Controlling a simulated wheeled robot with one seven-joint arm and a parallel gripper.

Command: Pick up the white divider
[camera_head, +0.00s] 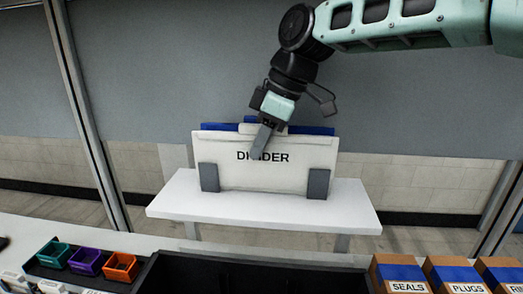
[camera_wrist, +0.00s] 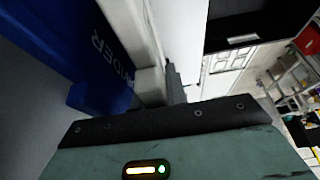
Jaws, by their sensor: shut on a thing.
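The white divider (camera_head: 228,172), printed "DIVIDER", stands upright on a white table (camera_head: 180,205) between two grey posts at its lower corners. A blue divider (camera_head: 220,127) stands behind it, and its top edge shows above the white one. My gripper (camera_head: 262,140) reaches down from above and is shut on the white divider's top edge near the middle, with one finger in front of its face and over part of the lettering. In the wrist view the blue divider (camera_wrist: 70,45) fills the upper left, beside the pale divider edge (camera_wrist: 130,35) and a dark finger (camera_wrist: 175,85).
In front are a teal bin (camera_head: 54,255), a purple bin (camera_head: 86,262) and an orange bin (camera_head: 121,267), a black tray (camera_head: 250,275), and boxes labelled SEALS (camera_head: 402,275) and PLUGS (camera_head: 458,275). A grey panel (camera_head: 180,70) stands behind the table.

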